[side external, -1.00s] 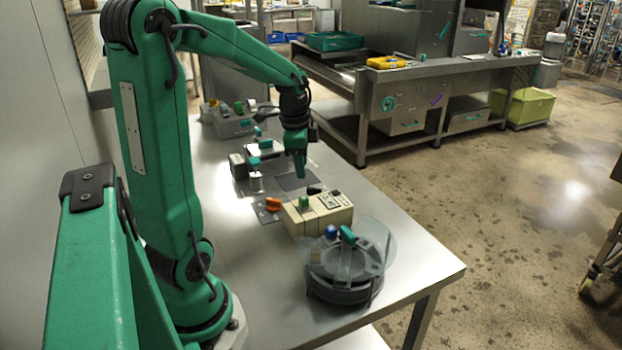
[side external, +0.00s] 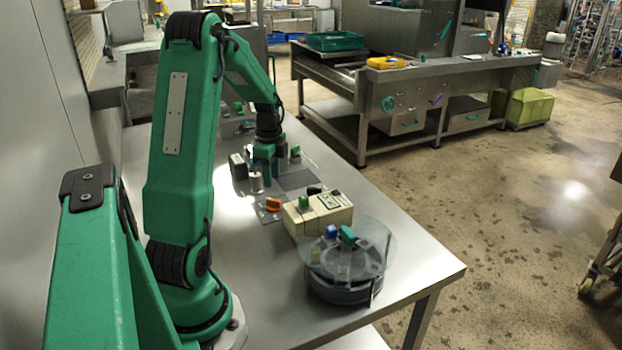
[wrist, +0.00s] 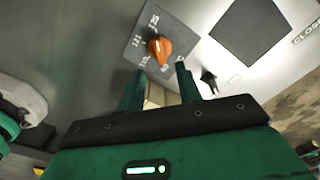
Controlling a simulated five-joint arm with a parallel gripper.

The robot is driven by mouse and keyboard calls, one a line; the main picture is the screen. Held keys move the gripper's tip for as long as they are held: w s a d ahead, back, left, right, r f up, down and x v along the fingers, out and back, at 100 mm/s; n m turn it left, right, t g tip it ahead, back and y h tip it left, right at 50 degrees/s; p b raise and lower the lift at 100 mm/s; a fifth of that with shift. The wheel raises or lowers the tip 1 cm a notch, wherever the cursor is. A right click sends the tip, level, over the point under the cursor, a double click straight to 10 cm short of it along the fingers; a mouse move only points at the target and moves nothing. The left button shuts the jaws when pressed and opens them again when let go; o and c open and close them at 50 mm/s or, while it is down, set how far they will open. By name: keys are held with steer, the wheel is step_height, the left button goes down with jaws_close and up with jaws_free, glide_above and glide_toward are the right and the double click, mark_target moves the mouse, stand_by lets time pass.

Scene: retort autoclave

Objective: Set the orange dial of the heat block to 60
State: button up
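The orange dial (side external: 273,204) sits on a flat grey plate (side external: 265,215) on the steel table, left of a beige box. In the wrist view the orange dial (wrist: 159,48) lies just beyond my fingertips, with printed numbers around it on the grey plate (wrist: 177,27). The numbers are small, and I cannot tell which one the dial points to. My gripper (side external: 264,176) is above the table, behind the dial in the side view. In the wrist view my gripper (wrist: 161,68) has its two fingers apart with nothing between them; it is not touching the dial.
The beige box (side external: 325,215) with a green knob stands right of the dial. A round machine with a clear lid (side external: 345,262) stands nearer the front. A dark square (wrist: 250,32) is beside the plate. The table's front right (side external: 425,268) is clear.

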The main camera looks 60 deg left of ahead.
mark_target(274, 199)
steer(key=shift+f, duration=3.7)
steer(key=shift+c, duration=0.4)
jaws_close()
